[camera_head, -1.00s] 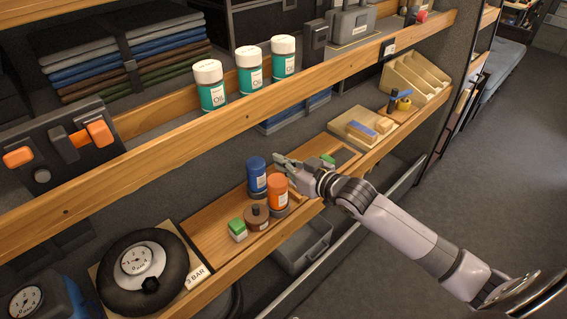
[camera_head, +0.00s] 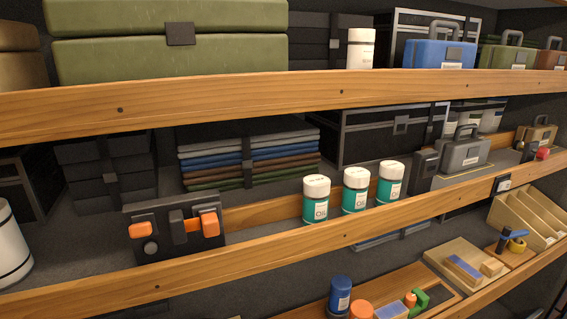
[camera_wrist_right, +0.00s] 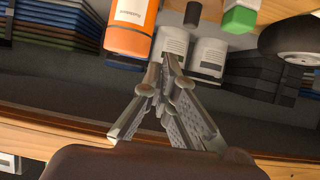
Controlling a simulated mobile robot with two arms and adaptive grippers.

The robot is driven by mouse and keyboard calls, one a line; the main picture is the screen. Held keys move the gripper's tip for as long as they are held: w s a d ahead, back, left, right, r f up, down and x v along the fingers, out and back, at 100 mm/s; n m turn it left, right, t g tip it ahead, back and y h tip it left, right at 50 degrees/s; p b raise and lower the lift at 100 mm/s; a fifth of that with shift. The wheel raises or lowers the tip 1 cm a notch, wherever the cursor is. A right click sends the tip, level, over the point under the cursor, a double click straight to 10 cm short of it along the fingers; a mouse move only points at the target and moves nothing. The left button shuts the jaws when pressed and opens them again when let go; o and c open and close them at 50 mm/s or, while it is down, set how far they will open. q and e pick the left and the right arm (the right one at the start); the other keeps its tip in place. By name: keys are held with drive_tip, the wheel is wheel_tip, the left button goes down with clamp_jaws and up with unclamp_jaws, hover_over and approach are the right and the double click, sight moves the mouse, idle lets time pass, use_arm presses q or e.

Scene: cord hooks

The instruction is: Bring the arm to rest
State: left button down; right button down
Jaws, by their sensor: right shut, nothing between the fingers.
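My right gripper (camera_wrist_right: 168,62) shows in the right wrist view with its fingertips together and nothing between them. Its tips point toward an orange container (camera_wrist_right: 131,26) and two grey containers, one (camera_wrist_right: 172,43) just beyond the tips and the other (camera_wrist_right: 209,56) to their right. I cannot tell whether the tips touch any of them. My right arm is outside the head view. My left gripper is in neither view.
Wooden shelf rails (camera_head: 260,252) cross the head view. Three teal-labelled oil bottles (camera_head: 316,200) stand on the middle shelf. A dark panel with orange parts (camera_head: 174,228) is at its left. A blue bottle (camera_head: 340,296) stands below. A green block (camera_wrist_right: 240,17) shows in the wrist view.

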drive_tip(key=s+f+m+g+h, duration=0.15)
drive_tip(key=s+f+g, duration=0.25)
drive_tip(key=s, duration=0.9)
drive_tip(key=s+f+g+h, duration=0.2)
drive_tip(key=s+f+g, duration=0.2)
drive_tip(key=s, duration=0.9)
wheel_tip(320, 180, down, 28)
drive_tip(key=s+g, duration=0.2)
drive_tip(key=s+d+f+g+b, duration=0.1)
drive_tip(key=s+d+f, duration=0.2)
drive_tip(key=s+f, duration=1.3)
drive_tip(key=shift+s+h+b, duration=0.3)
drive_tip(key=shift+s+h, duration=0.05)
drive_tip(key=shift+s, duration=0.1)
